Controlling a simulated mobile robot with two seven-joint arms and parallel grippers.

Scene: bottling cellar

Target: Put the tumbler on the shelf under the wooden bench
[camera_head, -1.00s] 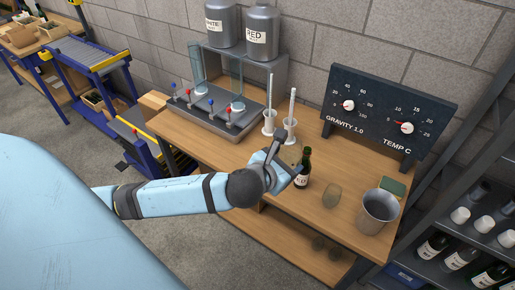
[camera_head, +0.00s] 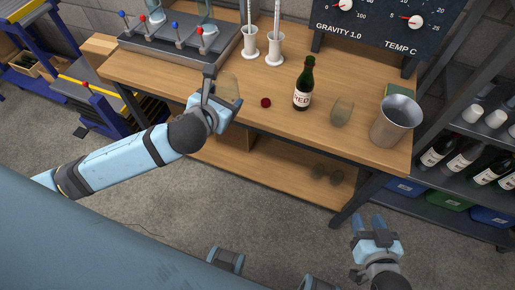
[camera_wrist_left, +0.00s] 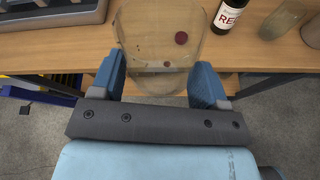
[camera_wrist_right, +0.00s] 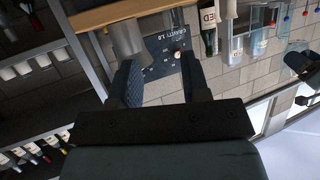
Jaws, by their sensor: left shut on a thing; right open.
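My left gripper (camera_head: 222,103) is shut on a clear, faintly amber tumbler (camera_head: 229,88), held at the front edge of the wooden bench (camera_head: 180,87). In the left wrist view the tumbler (camera_wrist_left: 160,40) stands between the two fingers, and the bench top shows through it. The shelf (camera_head: 275,168) under the bench is a wooden board with two small dark glasses (camera_head: 328,173) towards its right end. Part of the shelf is hidden by my left arm. My right gripper (camera_head: 371,222) is open and empty, in front of the bench's right end.
On the bench top are a dark bottle (camera_head: 303,85), a red cap (camera_head: 266,102), another tumbler (camera_head: 342,110), a metal bucket (camera_head: 394,122) and white cylinder stands (camera_head: 249,42). A bottle rack (camera_head: 455,185) stands right. The shelf's middle looks clear.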

